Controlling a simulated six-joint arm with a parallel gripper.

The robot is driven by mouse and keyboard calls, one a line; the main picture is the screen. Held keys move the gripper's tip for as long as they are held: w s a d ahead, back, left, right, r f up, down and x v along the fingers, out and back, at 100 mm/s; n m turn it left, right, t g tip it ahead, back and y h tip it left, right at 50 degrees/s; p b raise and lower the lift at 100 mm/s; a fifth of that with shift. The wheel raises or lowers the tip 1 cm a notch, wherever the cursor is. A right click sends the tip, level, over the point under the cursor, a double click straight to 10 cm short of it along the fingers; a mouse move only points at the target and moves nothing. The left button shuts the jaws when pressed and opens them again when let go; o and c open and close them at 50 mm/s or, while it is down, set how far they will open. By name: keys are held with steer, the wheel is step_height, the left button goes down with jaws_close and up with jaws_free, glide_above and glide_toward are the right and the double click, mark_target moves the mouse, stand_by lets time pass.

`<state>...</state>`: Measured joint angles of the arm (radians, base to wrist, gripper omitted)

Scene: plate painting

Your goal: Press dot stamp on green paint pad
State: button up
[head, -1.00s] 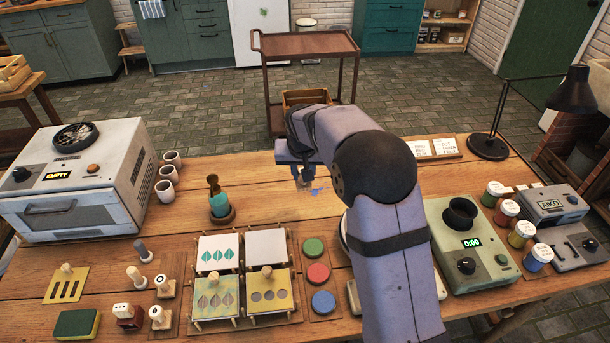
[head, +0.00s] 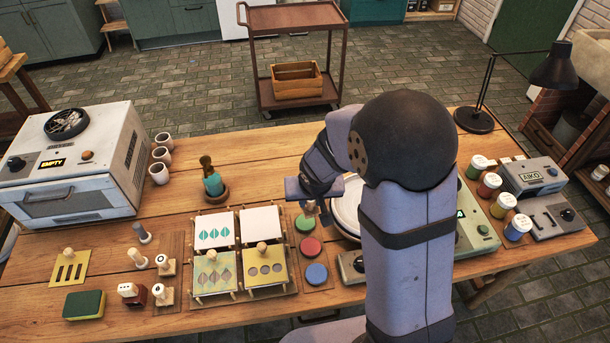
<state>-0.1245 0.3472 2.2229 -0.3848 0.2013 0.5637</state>
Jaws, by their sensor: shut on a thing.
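The green paint pad (head: 304,223) is the rearmost of three round pads in a column, above the red pad (head: 310,247) and the blue pad (head: 317,273). My gripper (head: 311,207) points down just behind the green pad, at its upper right. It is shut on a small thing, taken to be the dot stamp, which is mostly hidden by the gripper. The stamp's face does not show. I cannot tell whether it touches the pad.
Stencil frames (head: 265,264) with sheets stand just left of the pads. A white plate (head: 347,208) lies right of the gripper, partly behind my arm. Other stamps (head: 163,262) stand further left.

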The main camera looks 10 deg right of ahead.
mark_target(305, 209)
steer(key=shift+w+a+r+m, duration=0.1)
steer(key=shift+w+a+m, duration=0.45)
steer(key=shift+w, duration=0.2)
steer(key=shift+f+b, duration=2.55)
steer(key=shift+f, duration=0.45)
steer(key=shift+s+f+b, duration=0.1)
steer(key=shift+f+b, duration=0.45)
steer(key=shift+b, duration=0.2)
stand_by(0.7)
steer(key=shift+r+p, duration=2.85)
steer(key=shift+r, duration=0.75)
